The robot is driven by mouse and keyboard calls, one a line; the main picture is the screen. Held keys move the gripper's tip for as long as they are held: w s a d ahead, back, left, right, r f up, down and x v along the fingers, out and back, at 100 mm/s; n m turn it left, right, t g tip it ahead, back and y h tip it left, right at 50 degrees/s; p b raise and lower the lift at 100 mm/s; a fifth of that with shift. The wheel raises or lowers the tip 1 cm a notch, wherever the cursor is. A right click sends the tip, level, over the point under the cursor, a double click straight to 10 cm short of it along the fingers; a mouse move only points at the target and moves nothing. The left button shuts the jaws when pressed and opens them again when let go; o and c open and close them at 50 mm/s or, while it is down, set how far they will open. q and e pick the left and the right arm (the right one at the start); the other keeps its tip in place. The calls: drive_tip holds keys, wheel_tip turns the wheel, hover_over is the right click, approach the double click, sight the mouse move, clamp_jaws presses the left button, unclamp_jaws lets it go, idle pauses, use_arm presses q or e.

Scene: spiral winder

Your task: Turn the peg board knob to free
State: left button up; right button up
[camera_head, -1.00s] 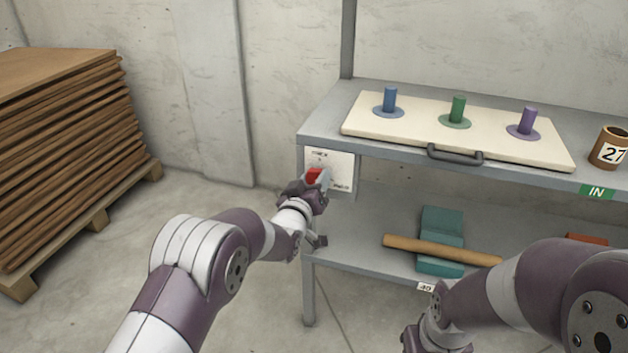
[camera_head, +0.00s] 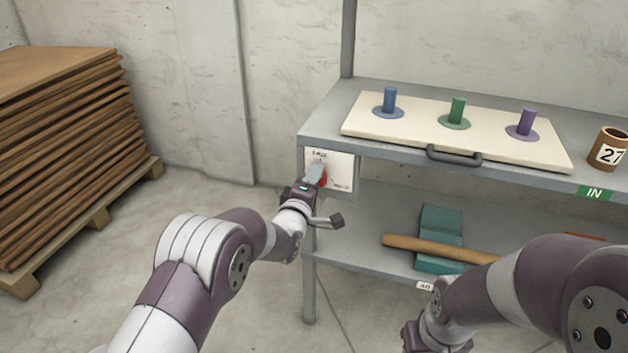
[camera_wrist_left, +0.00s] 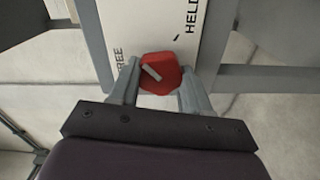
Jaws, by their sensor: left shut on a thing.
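The red knob (camera_wrist_left: 161,74) sits on a white plate (camera_head: 343,171) fixed to the left front of the shelf unit. In the left wrist view the plate carries the words FREE at left and HELD at upper right, in the rolled picture. The knob's pale pointer line slants between them. My left gripper (camera_wrist_left: 157,82) is shut on the knob, one finger on each side; in the head view the gripper (camera_head: 315,180) hides part of it. The peg board (camera_head: 400,129) lies on the top shelf with blue, green and purple pegs. My right gripper's fingers are out of view.
A dark handle (camera_head: 454,157) is on the board's front edge. A brown cup (camera_head: 609,148) marked 27 stands at right. The lower shelf holds a wooden roller (camera_head: 420,246) on a teal block (camera_head: 442,220). Stacked brown sheets (camera_head: 60,150) stand on a pallet at left.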

use_arm(q)
drive_tip(key=shift+f+n+p, duration=0.1)
drive_tip(key=shift+n+p, duration=0.35)
drive_tip(key=shift+n, duration=4.05)
drive_tip(key=o, duration=1.1)
drive_tip(key=shift+c, duration=0.2)
drive_tip(key=p+v, duration=0.3)
drive_tip(key=v, duration=0.9)
drive_tip(key=shift+s+p, duration=0.3)
drive_tip(key=shift+s, duration=0.05)
